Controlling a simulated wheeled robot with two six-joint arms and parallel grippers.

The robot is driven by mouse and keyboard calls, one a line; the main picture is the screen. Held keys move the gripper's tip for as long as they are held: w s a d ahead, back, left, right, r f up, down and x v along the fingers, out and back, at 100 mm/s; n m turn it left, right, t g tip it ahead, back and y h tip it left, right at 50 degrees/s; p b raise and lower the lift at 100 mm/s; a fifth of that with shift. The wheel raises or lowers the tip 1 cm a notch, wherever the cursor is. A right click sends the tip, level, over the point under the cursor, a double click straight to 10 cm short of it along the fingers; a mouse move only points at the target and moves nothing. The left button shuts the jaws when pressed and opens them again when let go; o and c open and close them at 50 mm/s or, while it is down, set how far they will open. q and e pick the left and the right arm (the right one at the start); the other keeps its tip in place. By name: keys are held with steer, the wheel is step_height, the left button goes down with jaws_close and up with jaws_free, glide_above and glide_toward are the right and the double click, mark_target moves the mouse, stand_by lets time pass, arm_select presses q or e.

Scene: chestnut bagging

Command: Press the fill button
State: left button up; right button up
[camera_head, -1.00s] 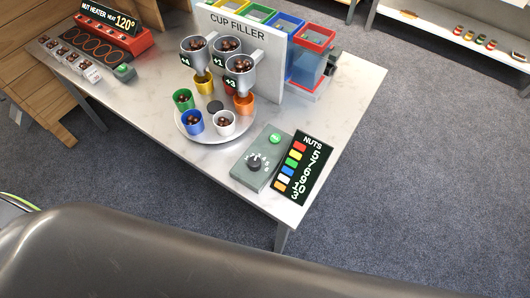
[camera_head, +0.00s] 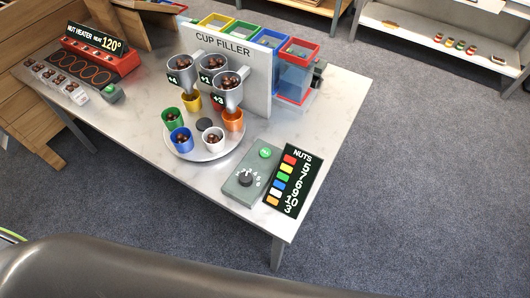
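The fill button is a round green button (camera_head: 265,153) on the far end of a grey control box (camera_head: 246,186), which also carries a black dial (camera_head: 245,179). The box lies at the front right of the table. Behind it stands the cup filler (camera_head: 222,60), a white panel with three grey funnels (camera_head: 229,84) holding nuts. Below them a round turntable (camera_head: 190,152) carries coloured cups, among them green (camera_head: 172,118), blue (camera_head: 181,139), white (camera_head: 213,138) and orange (camera_head: 233,119). Several hold nuts. Neither gripper shows; only a dark part of mine fills the bottom edge.
A nuts display board (camera_head: 291,182) lies right of the control box. A red nut heater (camera_head: 103,57) and another green button (camera_head: 112,89) on a small box stand at the table's left. Coloured bins (camera_head: 296,75) stand behind the panel. The table's (camera_head: 135,120) front is clear.

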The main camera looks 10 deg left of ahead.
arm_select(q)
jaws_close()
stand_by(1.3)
